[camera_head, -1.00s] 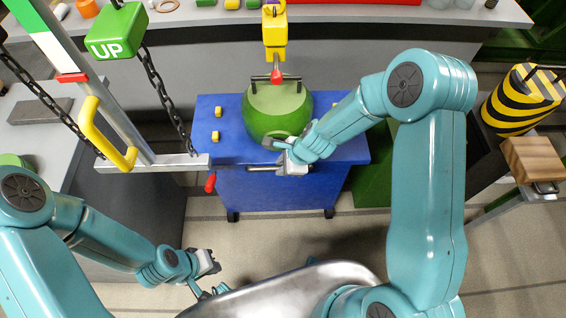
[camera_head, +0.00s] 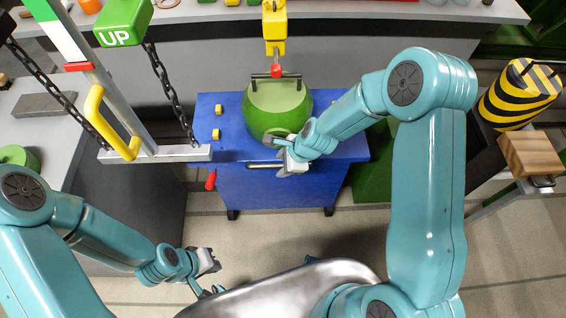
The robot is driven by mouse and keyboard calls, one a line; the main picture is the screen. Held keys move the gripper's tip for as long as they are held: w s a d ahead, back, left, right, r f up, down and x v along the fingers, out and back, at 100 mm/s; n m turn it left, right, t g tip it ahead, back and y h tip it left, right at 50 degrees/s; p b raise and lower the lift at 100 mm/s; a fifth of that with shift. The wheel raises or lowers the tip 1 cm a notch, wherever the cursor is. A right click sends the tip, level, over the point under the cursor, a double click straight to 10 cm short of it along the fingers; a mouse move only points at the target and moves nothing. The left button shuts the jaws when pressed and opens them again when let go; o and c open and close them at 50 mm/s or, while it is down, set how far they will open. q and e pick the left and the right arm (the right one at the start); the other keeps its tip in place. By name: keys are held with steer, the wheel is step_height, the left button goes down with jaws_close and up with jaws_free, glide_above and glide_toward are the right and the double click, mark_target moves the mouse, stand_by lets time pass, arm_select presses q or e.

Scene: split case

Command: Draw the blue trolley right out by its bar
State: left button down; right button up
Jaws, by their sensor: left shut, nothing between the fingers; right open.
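The blue trolley (camera_head: 235,190) stands on dark wheels at the middle of the view. Its grey bar (camera_head: 264,166) runs across the upper front, and its right end is hidden by my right gripper. A green ball (camera_head: 265,125) with a flat pale top and a dark crossbar sits on the trolley. My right gripper (camera_head: 281,152) is open at the front of the trolley, close to the bar's right part. I cannot tell whether the bar is between its fingers. My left gripper (camera_head: 216,266) is shut and empty, low and left, well apart from the trolley.
A yellow hook block (camera_head: 274,28) hangs above the ball. A beam with a yellow handle (camera_head: 112,125), chains and a green UP block (camera_head: 123,22) is at the left. A green cabinet (camera_head: 375,178) stands right of the trolley. The floor in front is clear.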

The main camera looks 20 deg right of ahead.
steer(key=p+v, duration=0.7)
steer(key=v, duration=0.9)
steer(key=shift+s, duration=0.1)
steer(key=s+a+f+n+g, duration=0.1)
steer(key=s+a+f+n, duration=0.2)
steer(key=s+f+n, duration=0.4)
steer(key=s+a+f+n+g, duration=0.1)
steer(key=s+a+f+n, duration=0.3)
steer(key=s+f+n, duration=0.3)
steer(key=s+n, duration=0.1)
steer(key=n, duration=0.3)
steer(key=shift+s+a+n+g, duration=0.2)
steer(key=shift+n+g, duration=0.2)
